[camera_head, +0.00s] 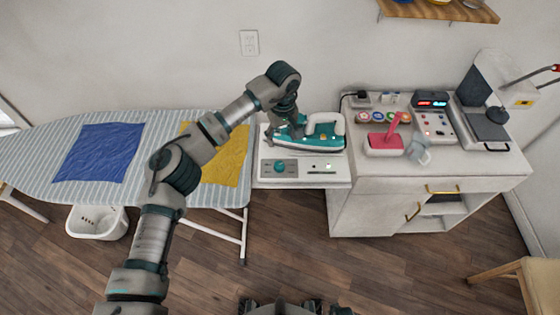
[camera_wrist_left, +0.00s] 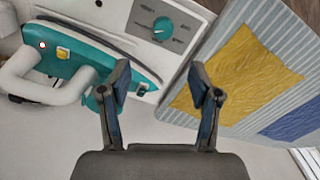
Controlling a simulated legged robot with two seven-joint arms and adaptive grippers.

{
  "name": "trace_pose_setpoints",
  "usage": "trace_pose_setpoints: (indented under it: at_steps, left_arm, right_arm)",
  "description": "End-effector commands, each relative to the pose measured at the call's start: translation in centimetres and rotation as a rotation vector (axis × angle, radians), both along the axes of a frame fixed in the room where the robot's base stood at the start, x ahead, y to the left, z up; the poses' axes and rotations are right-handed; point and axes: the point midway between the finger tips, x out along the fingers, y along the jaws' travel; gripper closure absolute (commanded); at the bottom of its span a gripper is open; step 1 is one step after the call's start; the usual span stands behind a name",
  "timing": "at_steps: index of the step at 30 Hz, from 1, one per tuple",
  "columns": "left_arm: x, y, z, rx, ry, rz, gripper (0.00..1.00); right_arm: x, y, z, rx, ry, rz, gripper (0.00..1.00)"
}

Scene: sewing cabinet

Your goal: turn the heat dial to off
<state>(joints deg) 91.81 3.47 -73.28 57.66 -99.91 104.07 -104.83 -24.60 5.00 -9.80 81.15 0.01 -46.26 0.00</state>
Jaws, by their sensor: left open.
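The heat dial is a round teal knob (camera_head: 280,167) on the front panel of the white iron station (camera_head: 315,183). In the left wrist view the dial (camera_wrist_left: 162,27) shows a pale pointer mark, with small labels around it too blurred to read. A teal and white iron (camera_head: 322,134) rests on the station behind the panel; it also shows in the wrist view (camera_wrist_left: 95,62). My left gripper (camera_head: 284,132) is open and empty above the station, behind the dial and by the iron's left end. Its open fingers (camera_wrist_left: 163,82) are apart from the dial. My right gripper is out of view.
The ironing board (camera_head: 50,150) with a blue cloth (camera_head: 98,153) and a yellow cloth (camera_head: 228,168) lies left of the station. A white cabinet (camera_head: 385,205) at right holds a pink-red device (camera_head: 384,142) and other machines. The wall is close behind.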

Motion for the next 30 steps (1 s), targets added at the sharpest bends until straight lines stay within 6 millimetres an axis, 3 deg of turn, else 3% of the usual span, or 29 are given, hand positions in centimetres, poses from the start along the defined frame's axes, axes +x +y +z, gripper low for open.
trace_pose_setpoints:
  at_steps: [6,15,21,30]
  left_arm:
    - [0.0,0.8,-5.5,-0.009,0.005,0.003,0.37]
    - [0.0,0.8,-11.6,-0.01,0.003,0.005,0.37]
    - [0.0,0.2,-13.5,-0.006,0.001,0.003,0.37]
    - [0.0,0.5,-13.8,-0.008,0.001,0.003,0.37]
  right_arm:
    - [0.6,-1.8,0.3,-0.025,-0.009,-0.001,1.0]
    - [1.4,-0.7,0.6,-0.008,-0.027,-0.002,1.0]
    - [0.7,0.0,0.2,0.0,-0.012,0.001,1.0]
    - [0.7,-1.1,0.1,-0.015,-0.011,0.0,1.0]
